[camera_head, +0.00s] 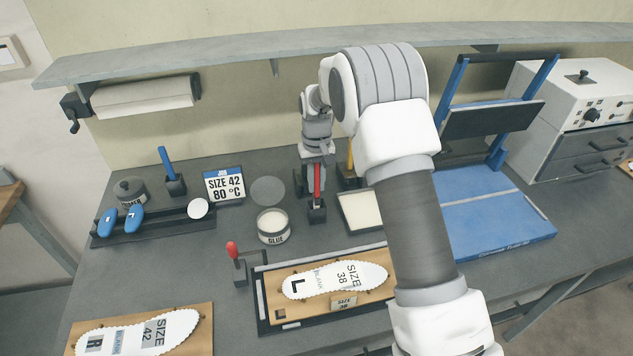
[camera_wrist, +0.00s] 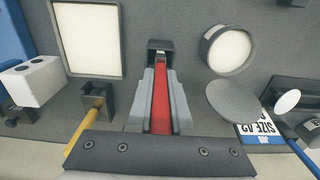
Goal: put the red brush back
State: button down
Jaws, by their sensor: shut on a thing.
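The red brush (camera_head: 317,182) stands upright near the middle of the bench. My gripper (camera_head: 317,160) is above it, with the fingers shut on its handle. In the wrist view the red handle (camera_wrist: 161,105) runs between my two grey fingers (camera_wrist: 157,100). Its lower end is at the small black holder (camera_head: 317,211), which also shows in the wrist view (camera_wrist: 160,46). The end looks to be inside the holder's mouth, but I cannot tell how deep it sits. The bristles are hidden.
The glue pot (camera_head: 273,227) and a grey round lid (camera_head: 267,191) lie left of the holder. A yellow-handled brush (camera_wrist: 88,130) in its own holder and a white-topped tray (camera_head: 362,210) are close on the right. A blue-handled brush (camera_head: 167,163) stands further left. A shelf (camera_head: 230,50) hangs behind.

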jog(key=shift+f+b, duration=0.3)
jog(key=shift+f, duration=0.25)
jog(key=c, duration=0.8)
grip_release()
jog(key=shift+c, duration=0.2)
jog(key=shift+r, duration=0.15)
